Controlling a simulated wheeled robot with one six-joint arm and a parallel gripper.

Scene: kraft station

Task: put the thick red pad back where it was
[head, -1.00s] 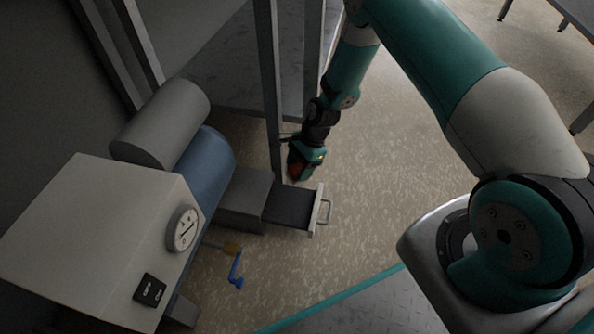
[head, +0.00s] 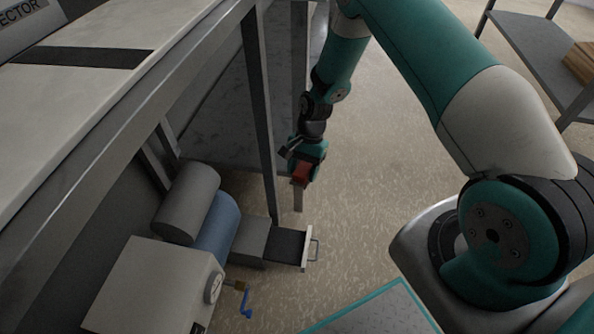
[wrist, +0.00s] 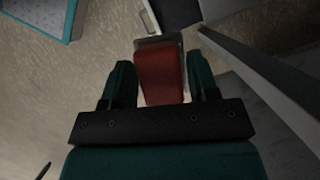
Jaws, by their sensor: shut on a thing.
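The thick red pad (wrist: 160,76) is between the two fingers of my gripper (wrist: 158,88) in the wrist view, with a pale edge showing behind it. In the head view the pad (head: 301,174) shows at the lower end of my gripper (head: 303,168), which is shut on it. The gripper hangs above the floor, beside a table leg and beyond the open drawer in the picture. The open drawer (head: 287,244) has a dark inside, a pale front and a handle. It sticks out from a machine at the lower left. The drawer's front also shows at the top of the wrist view.
The machine has a pale box (head: 150,285), a grey cylinder (head: 187,203), a blue cylinder (head: 216,228) and a blue crank (head: 246,303). A table (head: 110,75) stands above it, its metal leg (head: 259,120) close to my gripper. The speckled floor (head: 375,180) is open to the right.

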